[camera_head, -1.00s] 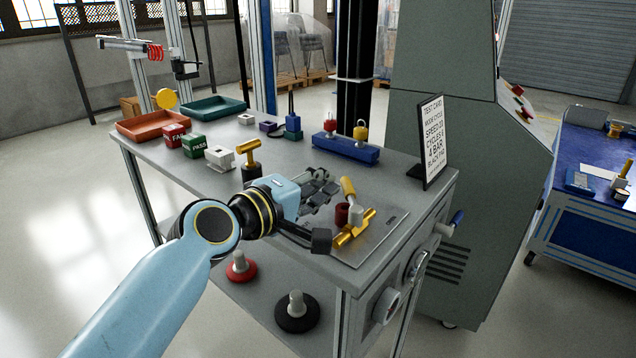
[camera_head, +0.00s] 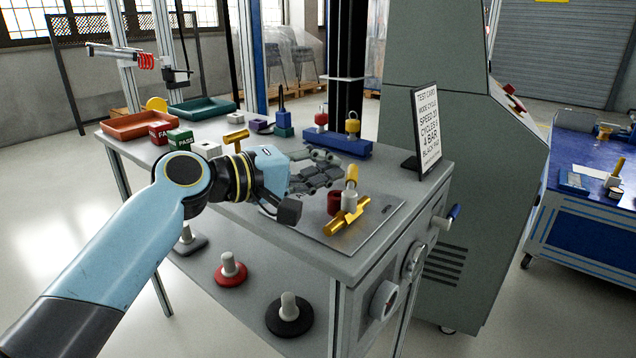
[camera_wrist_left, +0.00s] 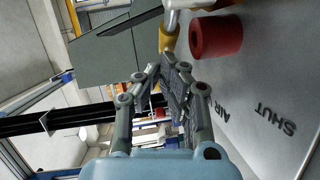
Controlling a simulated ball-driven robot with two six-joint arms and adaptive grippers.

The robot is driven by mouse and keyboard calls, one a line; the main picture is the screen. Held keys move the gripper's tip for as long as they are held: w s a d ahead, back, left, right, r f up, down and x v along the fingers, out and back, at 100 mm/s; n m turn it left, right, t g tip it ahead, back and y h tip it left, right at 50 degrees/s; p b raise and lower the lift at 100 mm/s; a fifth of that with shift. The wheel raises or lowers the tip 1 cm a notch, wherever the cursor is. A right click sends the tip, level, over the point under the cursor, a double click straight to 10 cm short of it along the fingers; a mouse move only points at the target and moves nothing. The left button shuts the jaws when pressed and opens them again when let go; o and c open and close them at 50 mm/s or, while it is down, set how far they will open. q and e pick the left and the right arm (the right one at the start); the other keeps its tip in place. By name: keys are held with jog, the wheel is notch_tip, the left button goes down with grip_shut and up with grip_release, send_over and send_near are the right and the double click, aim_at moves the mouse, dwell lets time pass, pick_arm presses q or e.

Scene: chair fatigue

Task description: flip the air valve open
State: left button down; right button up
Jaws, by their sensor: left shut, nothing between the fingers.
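The air valve sits on a metal plate (camera_head: 385,215) at the bench's front right. It has a yellow-brass body (camera_head: 345,219), a pale stem (camera_head: 349,200) and a yellow lever (camera_head: 351,174) standing nearly upright. A red cylinder (camera_head: 334,202) is beside the stem; it also shows in the left wrist view (camera_wrist_left: 216,36). My left gripper (camera_head: 338,171) is shut and empty, with its fingertips just left of the lever. In the left wrist view the fingertips (camera_wrist_left: 166,66) are close to the yellow lever (camera_wrist_left: 167,38); I cannot tell whether they touch. My right gripper is out of view.
The plate lettering in the left wrist view includes "AIR" and "SHUT" (camera_wrist_left: 275,120). A test card (camera_head: 428,125) stands behind the plate at right. A blue block (camera_head: 338,144) with red and yellow knobs is behind my gripper. A brass-handled piece (camera_head: 236,138) stands behind my wrist.

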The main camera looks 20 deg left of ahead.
aim_at(349, 168)
pick_arm(q)
jog(key=m+g+h, duration=0.1)
jog(key=d+h+b, duration=0.1)
jog(key=w+m+g+b, duration=0.1)
jog(key=shift+w+d+f+m+g+h, duration=0.1)
jog(key=shift+d+f+m+g+h, duration=0.05)
jog(key=shift+f+m+g+h, duration=0.2)
jog(key=shift+w+d+r+m+g+h+b, duration=0.15)
jog(key=shift+d+r+m+g+h+b, duration=0.1)
jog(key=shift+d+m+g+h+b, duration=0.3)
jog(key=shift+w+d+r+g, duration=0.1)
jog(key=shift+d+g, duration=0.2)
jog(key=shift+d, duration=0.1)
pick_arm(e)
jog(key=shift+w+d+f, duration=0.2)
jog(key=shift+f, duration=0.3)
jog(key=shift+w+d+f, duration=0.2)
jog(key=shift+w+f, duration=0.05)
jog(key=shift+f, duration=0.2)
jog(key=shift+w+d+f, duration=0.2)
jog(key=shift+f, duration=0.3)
